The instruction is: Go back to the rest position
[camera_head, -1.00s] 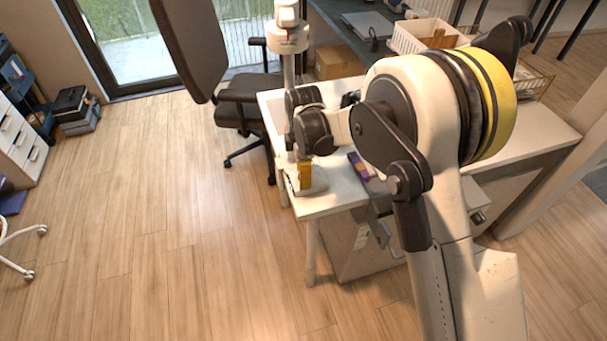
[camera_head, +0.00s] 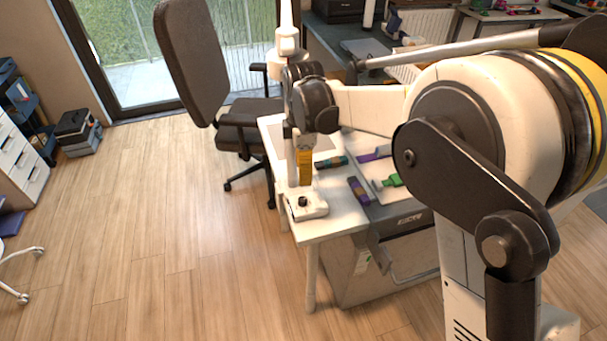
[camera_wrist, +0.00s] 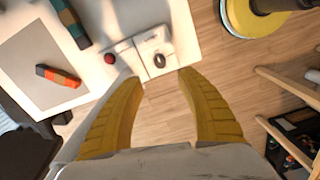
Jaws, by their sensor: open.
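My gripper (camera_head: 304,182), with yellow fingers, hangs over the near left end of the white table (camera_head: 335,222) in the head view. In the wrist view my gripper (camera_wrist: 160,76) has its two fingers wide apart with nothing between them. A white device (camera_head: 308,207) with a dark knob stands on the table just below the fingers. The device (camera_wrist: 155,52) also shows ahead of the fingertips in the wrist view, apart from them. My own arm hides much of the table's right side.
An office chair (camera_head: 240,115) stands close behind the table. The floor (camera_head: 180,220) to the left is clear.

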